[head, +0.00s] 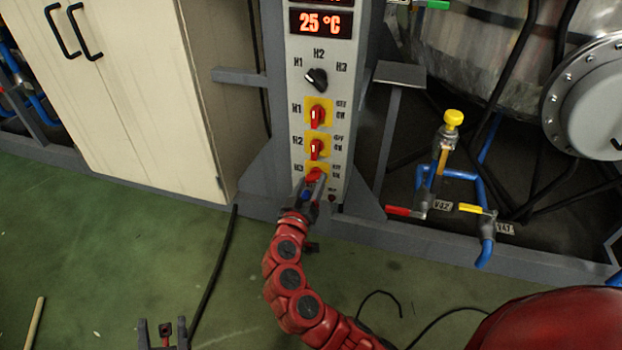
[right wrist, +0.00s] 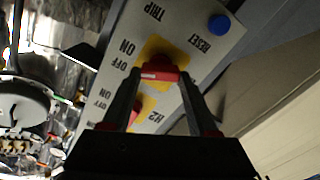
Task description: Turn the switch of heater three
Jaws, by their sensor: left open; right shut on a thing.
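The heater three switch, a red handle (head: 314,174) on a yellow plate, is the lowest of three on the grey control panel (head: 326,75). My right gripper (head: 313,187) reaches up to it from below, its fingers on either side of the handle. In the right wrist view the red handle (right wrist: 160,74) sits between the fingertips, gripped. I cannot tell whether it points at OFF or ON. My left gripper (head: 164,334) is open and empty, low over the floor at the bottom edge, far from the panel.
The H2 switch (head: 316,149) and H1 switch (head: 317,116) sit just above, under a black selector knob (head: 317,78). A blue reset button (right wrist: 219,24) is close by. A cabinet (head: 120,80) stands left; valves and blue pipes (head: 460,180) stand right. The green floor in front is mostly clear.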

